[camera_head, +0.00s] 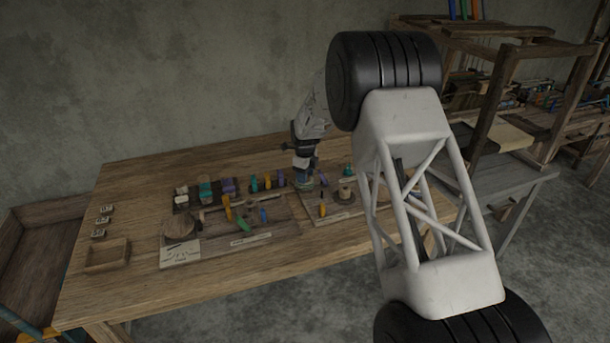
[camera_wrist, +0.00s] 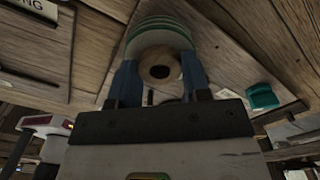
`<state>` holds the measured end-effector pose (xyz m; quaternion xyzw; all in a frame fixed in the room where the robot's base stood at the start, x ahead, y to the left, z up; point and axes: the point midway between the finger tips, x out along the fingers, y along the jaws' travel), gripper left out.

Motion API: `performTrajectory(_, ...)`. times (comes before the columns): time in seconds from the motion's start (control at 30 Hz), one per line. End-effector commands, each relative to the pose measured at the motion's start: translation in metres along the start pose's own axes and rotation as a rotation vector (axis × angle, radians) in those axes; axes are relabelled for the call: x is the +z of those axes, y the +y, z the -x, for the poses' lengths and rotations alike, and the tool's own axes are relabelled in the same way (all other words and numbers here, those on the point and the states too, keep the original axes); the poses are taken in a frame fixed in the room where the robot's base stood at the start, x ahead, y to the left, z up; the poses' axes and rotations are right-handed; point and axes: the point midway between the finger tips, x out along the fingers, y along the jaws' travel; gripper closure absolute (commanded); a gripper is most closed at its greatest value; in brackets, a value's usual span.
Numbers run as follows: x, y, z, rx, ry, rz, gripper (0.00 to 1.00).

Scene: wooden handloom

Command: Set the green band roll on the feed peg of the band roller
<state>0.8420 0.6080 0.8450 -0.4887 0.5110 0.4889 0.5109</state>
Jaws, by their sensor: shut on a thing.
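The green band roll (camera_wrist: 160,32) is held between the two fingers of my gripper (camera_wrist: 159,84) in the wrist view. A round wooden core with a dark hole shows at its near face. In the head view my gripper (camera_head: 304,180) is low over the back of the right-hand board on the table, and the roll is a small greenish shape (camera_head: 304,185) under it. This board (camera_head: 318,217) carries small upright parts and appears to be the band roller. I cannot make out the feed peg or tell whether the roll touches it.
A second board (camera_head: 205,252) with tools and a round wooden disc lies to the left. Coloured spools (camera_head: 206,190) stand in a rack behind it. A small green piece (camera_wrist: 262,96) is right of the gripper in the wrist view. The table's left front (camera_head: 110,292) is clear.

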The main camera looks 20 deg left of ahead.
Motion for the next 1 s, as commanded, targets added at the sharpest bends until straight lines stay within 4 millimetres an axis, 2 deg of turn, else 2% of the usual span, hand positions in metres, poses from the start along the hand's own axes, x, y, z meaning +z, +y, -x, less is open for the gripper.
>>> performTrajectory(0.77,0.0000,0.0000,-0.0041,0.000,0.000,0.000,0.72)
performTrajectory(0.8,0.0000,0.0000,-0.0041,0.000,0.000,0.000,0.50)
performTrajectory(0.93,-0.0001,0.0000,-0.0041,0.000,0.000,0.000,0.30)
performTrajectory(1.0,-0.0001,0.0000,-0.0041,0.000,0.000,0.000,0.27)
